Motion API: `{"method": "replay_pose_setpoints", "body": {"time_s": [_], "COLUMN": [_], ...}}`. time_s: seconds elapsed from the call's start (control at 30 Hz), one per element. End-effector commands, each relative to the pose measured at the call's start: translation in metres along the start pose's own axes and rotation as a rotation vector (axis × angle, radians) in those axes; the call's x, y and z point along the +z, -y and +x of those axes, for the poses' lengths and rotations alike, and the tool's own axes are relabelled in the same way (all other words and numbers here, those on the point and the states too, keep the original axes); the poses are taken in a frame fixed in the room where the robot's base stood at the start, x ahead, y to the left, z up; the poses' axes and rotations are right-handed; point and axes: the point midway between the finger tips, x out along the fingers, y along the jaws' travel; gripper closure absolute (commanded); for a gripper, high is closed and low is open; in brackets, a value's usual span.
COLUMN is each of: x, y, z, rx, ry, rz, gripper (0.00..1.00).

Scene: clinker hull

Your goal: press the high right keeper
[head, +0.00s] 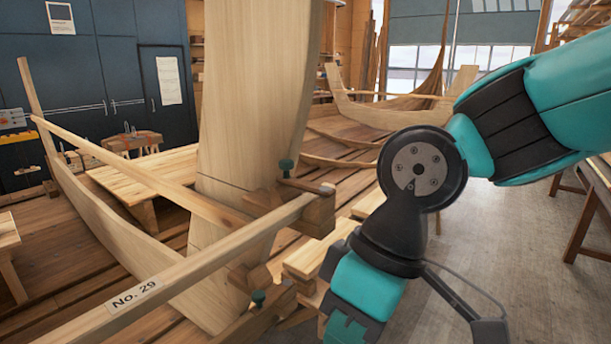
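No part is marked as a keeper, and I cannot tell which one is the high right keeper. A wooden clamp (318,210) with a green knob (286,166) sits at the upper right end of a pale rail (200,262), beside the broad upright plank (250,110). A second, lower wooden clamp (250,322) with a green knob (258,298) sits near the bottom of the view. My teal and black arm comes in from the right and bends down just right of the clamps. My gripper is below the frame, so its fingers are hidden.
The rail carries a "No. 29" label (134,294) and crosses the front. A thinner batten (150,180) runs behind it to the left. A low wooden bench (140,172) stands behind. Bare grey floor (530,250) lies at the right, with a trestle table (585,215) at the edge.

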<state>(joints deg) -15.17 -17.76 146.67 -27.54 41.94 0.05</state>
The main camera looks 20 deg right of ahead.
Motion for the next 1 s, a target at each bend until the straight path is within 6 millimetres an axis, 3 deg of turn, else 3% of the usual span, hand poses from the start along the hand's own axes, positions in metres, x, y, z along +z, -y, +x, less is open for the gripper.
{"method": "replay_pose_setpoints", "body": {"time_s": [0.17, 0.5, 0.6, 0.73, 1.0], "x": [0.007, 0.029, 0.033, 0.035, 0.034], "y": [-0.010, -0.040, -0.046, -0.049, -0.048], "z": [0.031, 0.129, 0.149, 0.157, 0.153], "rx": [0.000, 0.000, 0.000, 0.000, 0.000], "ry": [0.000, 0.001, 0.001, 0.000, 0.000], "rz": [0.000, -0.001, -0.001, -0.001, -0.001], "gripper": [1.00, 1.00, 1.00, 1.00, 1.00]}}
